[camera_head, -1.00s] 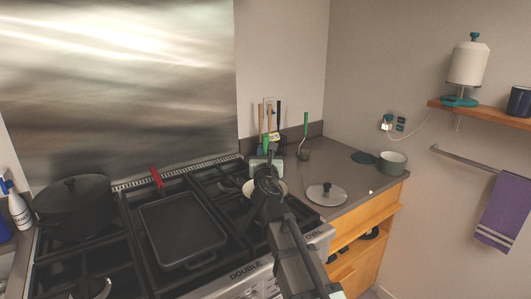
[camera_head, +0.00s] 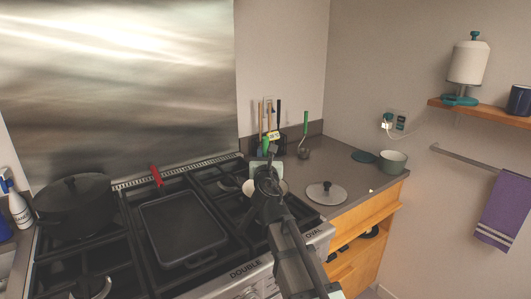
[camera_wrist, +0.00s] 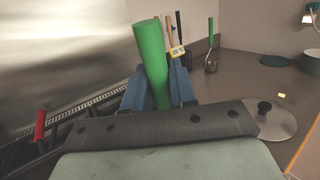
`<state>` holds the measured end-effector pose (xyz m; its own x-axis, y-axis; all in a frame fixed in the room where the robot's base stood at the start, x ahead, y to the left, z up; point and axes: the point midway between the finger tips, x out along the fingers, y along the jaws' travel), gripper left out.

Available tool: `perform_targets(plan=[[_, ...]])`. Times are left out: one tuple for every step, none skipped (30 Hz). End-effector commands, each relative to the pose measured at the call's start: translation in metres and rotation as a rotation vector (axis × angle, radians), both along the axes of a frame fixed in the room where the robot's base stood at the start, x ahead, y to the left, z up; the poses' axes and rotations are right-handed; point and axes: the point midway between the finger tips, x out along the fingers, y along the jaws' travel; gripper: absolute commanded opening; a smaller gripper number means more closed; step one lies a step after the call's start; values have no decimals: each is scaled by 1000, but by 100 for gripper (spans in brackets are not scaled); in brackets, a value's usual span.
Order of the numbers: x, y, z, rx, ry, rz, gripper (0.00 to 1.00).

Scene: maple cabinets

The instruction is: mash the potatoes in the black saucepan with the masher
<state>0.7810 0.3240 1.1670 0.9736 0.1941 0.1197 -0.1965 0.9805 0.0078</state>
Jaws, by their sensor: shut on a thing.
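My gripper (camera_head: 266,166) is over the right burners of the stove. Its blue fingers (camera_wrist: 158,88) are shut on an upright green handle, which I take to be the masher (camera_wrist: 152,62); its top also shows in the head view (camera_head: 265,147). The masher's lower end is hidden by my gripper. A pale rounded shape (camera_head: 249,187) shows beside my gripper over the right burner; I cannot tell whether it is potatoes or part of a pan. The black saucepan is not clearly visible, as my arm covers that spot.
A black griddle pan (camera_head: 185,228) and a lidded black pot (camera_head: 75,200) stand on the stove to the left. On the right counter are a loose lid (camera_head: 326,193), a green pot (camera_head: 393,162) and another green-handled utensil (camera_head: 305,134). Several utensils stand behind my gripper.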

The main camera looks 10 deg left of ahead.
Motion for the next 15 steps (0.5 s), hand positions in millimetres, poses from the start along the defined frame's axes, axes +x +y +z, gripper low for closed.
perform_targets(plan=[[0, 0, -2, 0, 0, 0, 0], [0, 0, -3, 1, 0, 0, 0], [0, 0, -4, 1, 0, 1, 0], [0, 0, -5, 0, 0, 1, 0], [0, 0, -6, 0, 0, 1, 0], [0, 0, -7, 0, 0, 1, 0], [0, 0, -8, 0, 0, 1, 0], [0, 0, -9, 1, 0, 1, 0], [0, 0, -10, 1, 0, 1, 0], [0, 0, -11, 1, 0, 1, 0], [0, 0, -12, 0, 0, 1, 0], [0, 0, -14, 0, 0, 1, 0], [0, 0, -15, 0, 0, 1, 0], [0, 0, -16, 1, 0, 0, 0], [0, 0, -17, 1, 0, 0, 0]])
